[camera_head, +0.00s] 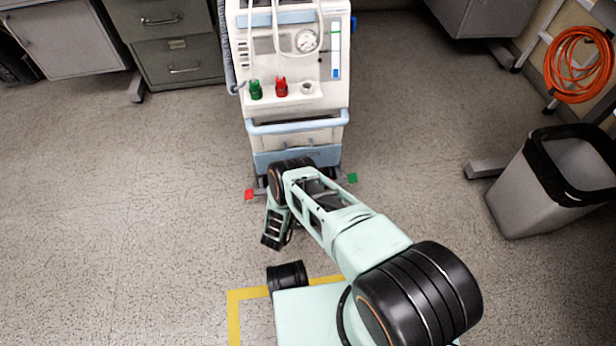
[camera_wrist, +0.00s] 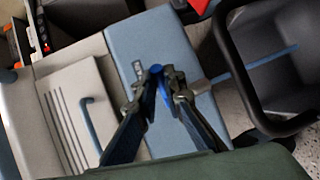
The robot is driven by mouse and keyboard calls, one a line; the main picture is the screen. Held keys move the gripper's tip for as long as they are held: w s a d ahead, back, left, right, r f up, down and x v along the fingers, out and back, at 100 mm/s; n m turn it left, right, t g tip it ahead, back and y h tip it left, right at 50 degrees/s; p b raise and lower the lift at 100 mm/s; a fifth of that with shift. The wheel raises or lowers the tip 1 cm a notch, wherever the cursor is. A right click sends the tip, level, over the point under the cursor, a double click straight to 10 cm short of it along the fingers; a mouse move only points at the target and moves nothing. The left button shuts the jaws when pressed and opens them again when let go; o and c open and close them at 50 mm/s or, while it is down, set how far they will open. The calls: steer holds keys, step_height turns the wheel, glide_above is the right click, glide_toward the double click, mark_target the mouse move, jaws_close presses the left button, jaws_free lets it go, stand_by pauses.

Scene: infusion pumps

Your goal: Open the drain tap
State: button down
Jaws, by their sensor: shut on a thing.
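The white and light-blue medical machine (camera_head: 295,60) stands upright at the top middle of the head view. In the wrist view its light-blue lower panel (camera_wrist: 125,42) fills the middle. A small blue tap handle (camera_wrist: 161,84) stands out in front of that panel. My gripper (camera_wrist: 159,90) is shut on the blue tap handle, with one dark fingertip on each side of it. A grey fitting shows just right of the fingertips; which way the tap is turned I cannot tell. In the head view my arm hides the tap and the fingertips.
A black container (camera_wrist: 240,68) lies close right of my gripper in the wrist view. Red (camera_head: 249,194) and green (camera_head: 352,177) markers sit by the machine's base. A grey bin with a black rim (camera_head: 520,190) stands at right. The floor at left is clear.

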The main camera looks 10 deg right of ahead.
steer(key=shift+w+a, duration=0.1)
stand_by(0.4)
steer(key=c, duration=2)
jaws_free()
